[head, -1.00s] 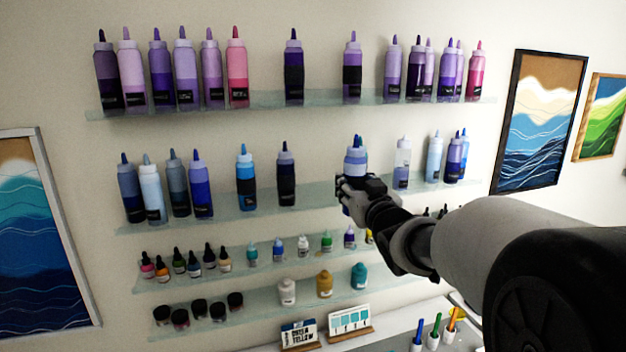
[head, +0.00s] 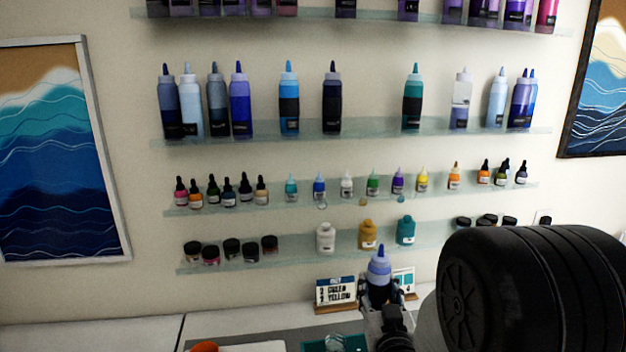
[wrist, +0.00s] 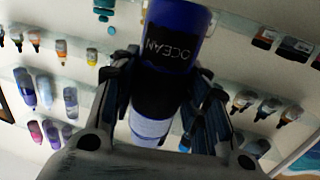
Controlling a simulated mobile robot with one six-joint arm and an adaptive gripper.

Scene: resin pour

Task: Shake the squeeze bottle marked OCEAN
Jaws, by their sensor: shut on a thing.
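The squeeze bottle marked OCEAN (wrist: 178,22) is held in my gripper (wrist: 163,88). In the wrist view it has a blue body, a wide black band and a paler end, and the white word OCEAN reads on its dark label. The bottle's lower part is hidden by the gripper in the head view.
Glass shelves with squeeze bottles, droppers and jars line the wall. A teal bottle (head: 412,105) stands on the upper-middle shelf (head: 375,132). A card stand (head: 336,293) is left of the held bottle; another (head: 404,281) is partly behind it. An orange item (head: 204,347) lies at the bottom edge.

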